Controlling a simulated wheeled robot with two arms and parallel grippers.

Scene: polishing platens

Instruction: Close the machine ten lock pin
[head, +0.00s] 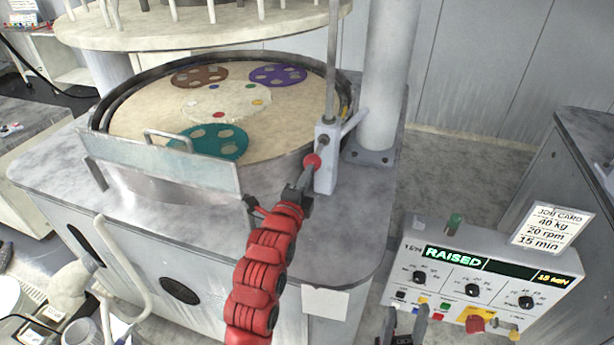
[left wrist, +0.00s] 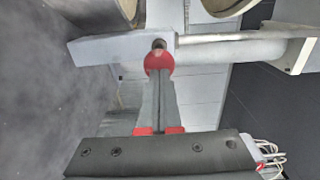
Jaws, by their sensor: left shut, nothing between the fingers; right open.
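The lock pin shows as a red ball knob (head: 312,161) at the pale upright block (head: 325,175) on the machine's front right corner. My left gripper (head: 306,178) is shut just below the knob, fingertips pointing at it. In the left wrist view the shut fingers (left wrist: 157,76) reach up to the red knob (left wrist: 160,60), touching or nearly so, with nothing between them. The knob sits in front of the block's grey face (left wrist: 110,48); the pin shaft is mostly hidden. My right gripper (head: 405,320) is open at the bottom, in front of the control panel.
The control panel (head: 400,262) reads RAISED, with knobs and coloured buttons; a job card (head: 548,228) stands on it. A round platen (head: 135,128) holds coloured discs behind a clear guard (head: 160,165). A thick column (head: 388,80) and a thin rod (head: 332,60) rise beside the block.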

